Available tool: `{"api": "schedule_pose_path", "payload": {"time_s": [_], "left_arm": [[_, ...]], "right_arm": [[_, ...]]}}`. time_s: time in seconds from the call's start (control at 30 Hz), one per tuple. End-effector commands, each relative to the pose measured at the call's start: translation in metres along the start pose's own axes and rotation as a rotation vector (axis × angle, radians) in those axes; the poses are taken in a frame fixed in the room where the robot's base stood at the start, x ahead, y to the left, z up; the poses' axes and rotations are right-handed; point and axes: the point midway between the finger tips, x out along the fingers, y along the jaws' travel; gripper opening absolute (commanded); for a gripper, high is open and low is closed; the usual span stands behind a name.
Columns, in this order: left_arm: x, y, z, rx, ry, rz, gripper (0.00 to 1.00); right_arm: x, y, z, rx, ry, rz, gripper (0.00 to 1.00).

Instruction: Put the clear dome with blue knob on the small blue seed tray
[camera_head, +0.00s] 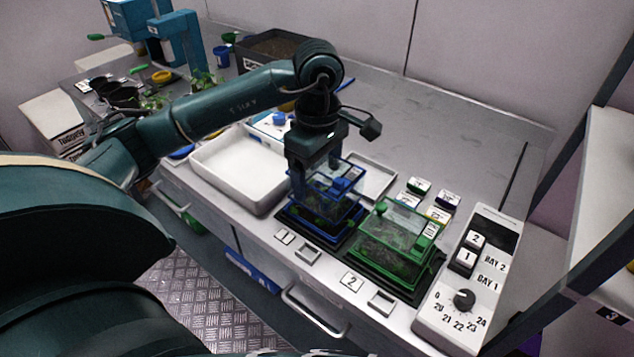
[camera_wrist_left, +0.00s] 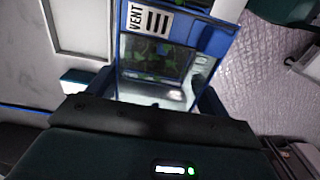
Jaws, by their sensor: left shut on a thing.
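The clear dome (camera_head: 351,196) has blue edges and a blue knob. It is in the middle of the head view, and my left gripper (camera_head: 313,178) is shut on it. In the left wrist view the dome (camera_wrist_left: 190,32) fills the top middle, with a VENT label on its blue rim. The small blue seed tray (camera_head: 306,226) holds green seedlings and sits on the bench directly under the dome. I cannot tell whether the dome's lower edge touches the tray or is slightly above it. My right gripper is not in view.
A green tray with a clear green-edged dome (camera_head: 397,240) stands close on the right. A white tray (camera_head: 236,180) lies to the left, and a shallow grey tray (camera_head: 375,178) behind. A control box (camera_head: 464,290) with a dial is at the right.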

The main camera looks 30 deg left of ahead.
Motion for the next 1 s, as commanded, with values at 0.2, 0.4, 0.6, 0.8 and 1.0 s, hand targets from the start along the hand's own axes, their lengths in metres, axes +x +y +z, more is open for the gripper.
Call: {"api": "schedule_pose_path", "payload": {"time_s": [0.2,0.4,0.6,0.8,1.0], "left_arm": [[0.029,-0.001,0.000,0.000,0.000,-0.004,0.55],[0.032,0.000,0.000,0.000,0.000,0.000,0.55],[0.036,0.000,0.000,0.000,0.000,0.000,0.80],[0.035,0.000,0.000,0.000,0.000,-0.001,0.96],[0.035,0.000,0.000,0.000,0.000,-0.001,1.00]], "right_arm": [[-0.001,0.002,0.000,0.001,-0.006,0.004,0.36],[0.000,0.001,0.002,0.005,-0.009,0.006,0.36],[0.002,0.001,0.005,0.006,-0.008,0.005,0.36],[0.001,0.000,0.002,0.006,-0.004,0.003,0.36],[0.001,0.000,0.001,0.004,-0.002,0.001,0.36]]}}
